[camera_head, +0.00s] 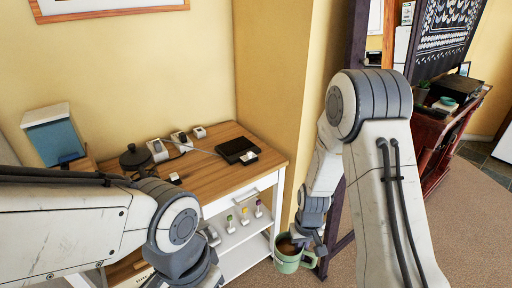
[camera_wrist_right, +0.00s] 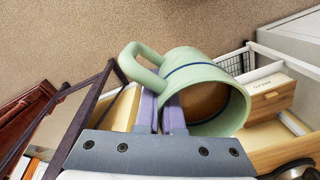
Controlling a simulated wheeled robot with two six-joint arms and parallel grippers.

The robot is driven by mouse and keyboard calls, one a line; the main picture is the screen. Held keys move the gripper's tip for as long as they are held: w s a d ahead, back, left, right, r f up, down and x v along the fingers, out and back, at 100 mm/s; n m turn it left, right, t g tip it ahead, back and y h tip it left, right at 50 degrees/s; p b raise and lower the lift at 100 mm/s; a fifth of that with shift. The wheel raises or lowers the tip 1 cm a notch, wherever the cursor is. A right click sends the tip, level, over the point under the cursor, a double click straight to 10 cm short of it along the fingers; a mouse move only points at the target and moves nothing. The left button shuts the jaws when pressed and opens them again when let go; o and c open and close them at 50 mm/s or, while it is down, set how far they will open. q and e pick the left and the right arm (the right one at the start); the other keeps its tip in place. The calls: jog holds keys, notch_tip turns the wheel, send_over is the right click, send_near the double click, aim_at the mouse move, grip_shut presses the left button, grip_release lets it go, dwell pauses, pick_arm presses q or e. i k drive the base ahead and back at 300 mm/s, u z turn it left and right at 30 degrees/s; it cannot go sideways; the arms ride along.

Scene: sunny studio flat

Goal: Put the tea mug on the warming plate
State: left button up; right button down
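The tea mug (camera_head: 287,262) is pale green with brown inside. It hangs in front of the wooden-topped table, below the level of its top. My right gripper (camera_head: 307,243) holds it from above. In the right wrist view the mug (camera_wrist_right: 205,75) shows its handle at upper left, and the gripper's fingers (camera_wrist_right: 163,115) are close together at its wall near the handle. I cannot tell whether they grip wall or handle.
The wooden tabletop (camera_head: 205,178) also bears a dark round pot (camera_head: 135,158), small white devices and a cable. Small bottles (camera_head: 245,217) stand on the shelf below. A yellow wall corner and a dark purple post stand close right of the table.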

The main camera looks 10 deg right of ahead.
aim_at(238, 146)
jog(key=z, duration=1.45)
jog(key=i, duration=1.3)
jog(key=u, duration=2.25)
